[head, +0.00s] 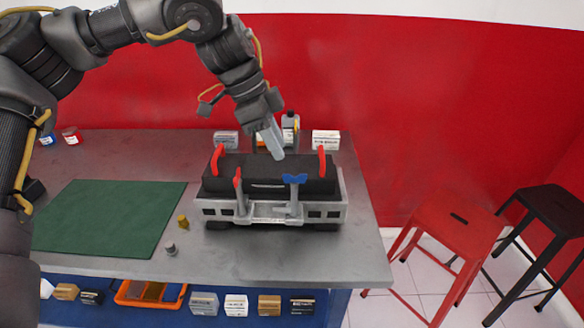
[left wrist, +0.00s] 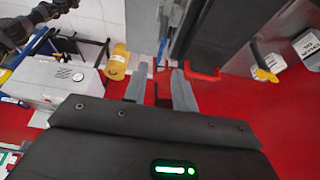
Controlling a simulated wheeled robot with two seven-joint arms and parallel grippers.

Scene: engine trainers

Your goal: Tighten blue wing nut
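The blue wing nut (head: 294,179) sits at the front right of the black and silver engine trainer (head: 268,210), on top of a grey bolt. Its wings spread left to right. Red wing nuts stand upright at the front left (head: 238,180), back left (head: 218,158) and back right (head: 321,160). My left gripper (head: 277,156) points down above the back of the trainer, behind and a little left of the blue nut. In the left wrist view its fingers (left wrist: 158,90) are apart with nothing between them. A red part (left wrist: 203,75) shows beside the right finger.
The trainer stands on a grey workbench (head: 215,255). A green mat (head: 108,218) lies to the left. A small brass part (head: 183,221) and a grey part (head: 170,249) stand between them. Small boxes (head: 326,139) stand behind the trainer. A red stool (head: 458,230) is right of the bench.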

